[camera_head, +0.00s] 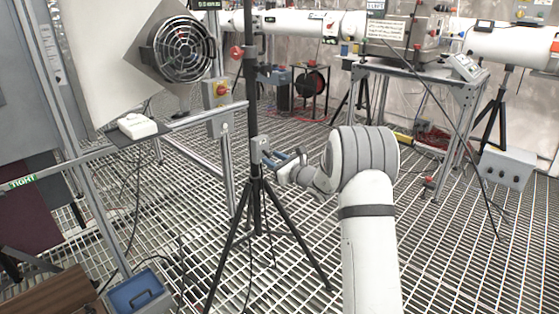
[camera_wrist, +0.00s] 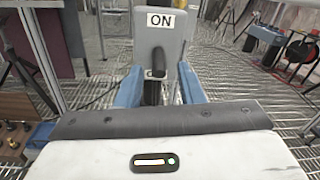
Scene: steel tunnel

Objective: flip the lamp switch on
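The switch box (camera_wrist: 173,50) is a grey plate with a white ON label (camera_wrist: 160,20) at its top in the wrist view. A black lever (camera_wrist: 158,64) sticks out below the label, toward my wrist camera. My gripper (camera_wrist: 160,88) has its two blue fingers apart, one on each side of the lever, with gaps visible. In the head view the box (camera_head: 259,148) is on a black tripod pole, and my gripper (camera_head: 284,160) is close at its right. A round caged fixture (camera_head: 182,50), apparently the lamp, is at upper left; I cannot tell if it is lit.
The tripod (camera_head: 257,190) stands on the steel grating floor. A metal rail (camera_head: 205,117) runs left of the pole, with a box with a red knob (camera_head: 219,92) beside it. A steel table (camera_head: 425,70) is behind at right. The grating right of my arm is mostly clear.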

